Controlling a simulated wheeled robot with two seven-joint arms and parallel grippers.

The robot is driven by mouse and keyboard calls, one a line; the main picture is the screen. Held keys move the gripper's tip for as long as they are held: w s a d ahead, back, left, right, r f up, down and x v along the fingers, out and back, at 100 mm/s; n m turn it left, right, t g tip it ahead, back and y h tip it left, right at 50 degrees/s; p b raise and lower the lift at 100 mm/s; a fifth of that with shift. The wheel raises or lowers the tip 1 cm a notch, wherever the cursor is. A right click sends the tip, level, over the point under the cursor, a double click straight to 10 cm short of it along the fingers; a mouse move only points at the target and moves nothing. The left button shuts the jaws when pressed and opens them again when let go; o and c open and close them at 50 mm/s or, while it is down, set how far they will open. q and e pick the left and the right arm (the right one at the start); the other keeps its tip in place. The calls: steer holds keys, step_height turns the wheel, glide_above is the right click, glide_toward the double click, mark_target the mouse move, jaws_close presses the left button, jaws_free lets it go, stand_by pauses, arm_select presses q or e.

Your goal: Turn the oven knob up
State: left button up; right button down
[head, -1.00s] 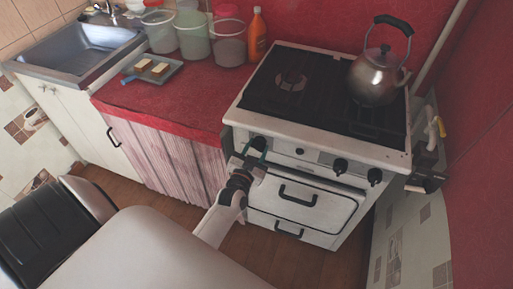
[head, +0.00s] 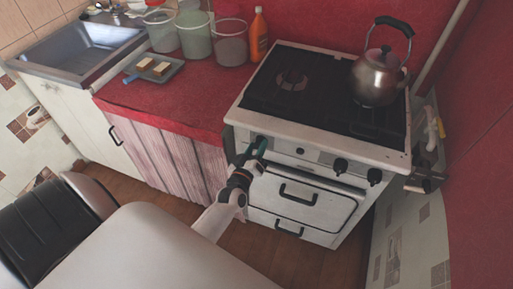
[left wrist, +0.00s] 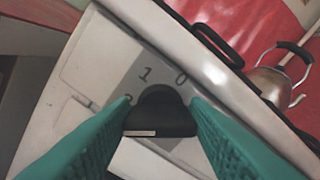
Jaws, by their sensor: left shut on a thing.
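The white oven (head: 300,205) stands below the hob, with a row of dark knobs along its front panel. The oven knob (left wrist: 160,108) is dark and round with a grip bar and a pale mark at its lower left. It sits on a grey plate with the digits 1 and 0 and part of another digit. My left gripper (head: 259,149) is at the leftmost knob, which it mostly hides in the head view. In the left wrist view its green fingers (left wrist: 160,122) are on both sides of the knob, shut on it. My right gripper is not in view.
A metal kettle (head: 378,76) stands on the hob at the right. The red counter (head: 195,105) left of the oven holds a tray (head: 153,70), several tubs and an orange bottle (head: 258,35). Door handles (head: 298,193) protrude below the panel.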

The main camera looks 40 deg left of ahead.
arm_select(q)
steer(key=n+b, duration=0.1)
steer(key=n, duration=0.4)
steer(key=shift+f+n, duration=0.1)
steer(key=shift+n, duration=0.2)
steer(key=n+b, duration=0.1)
steer(key=n, duration=0.3)
steer(key=shift+a+f+n, duration=0.1)
steer(key=shift+n, duration=0.3)
steer(key=o, duration=1)
steer(key=b+v, duration=0.1)
steer(key=v, duration=1.1)
steer(key=shift+b, duration=0.3)
